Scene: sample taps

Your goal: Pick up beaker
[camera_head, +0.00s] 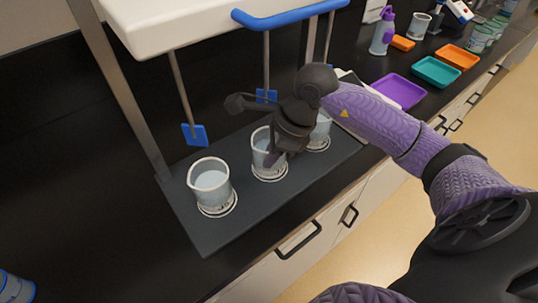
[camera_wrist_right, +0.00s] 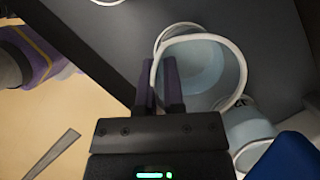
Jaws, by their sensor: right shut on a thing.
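Three clear glass beakers with white rims and bluish liquid stand in a row on a dark tray (camera_head: 205,235): the left beaker (camera_head: 209,188), the middle beaker (camera_head: 261,150) and the right beaker (camera_head: 321,135), which my arm partly covers. My right gripper (camera_head: 270,160) is at the middle beaker, shut on its near right wall. In the wrist view, my right gripper's fingers (camera_wrist_right: 166,88) meet the rim of that beaker (camera_wrist_right: 205,65), seen from above. The beaker looks upright, at its ring mark; I cannot tell whether it is lifted. My left gripper is out of view.
Blue tap paddles (camera_head: 195,134) hang behind the beakers from a white unit with a blue rail (camera_head: 290,14). Purple (camera_head: 399,90), teal (camera_head: 436,72) and orange (camera_head: 457,56) trays and a purple bottle (camera_head: 383,33) are farther right. Drawer handles (camera_head: 298,241) line the counter front.

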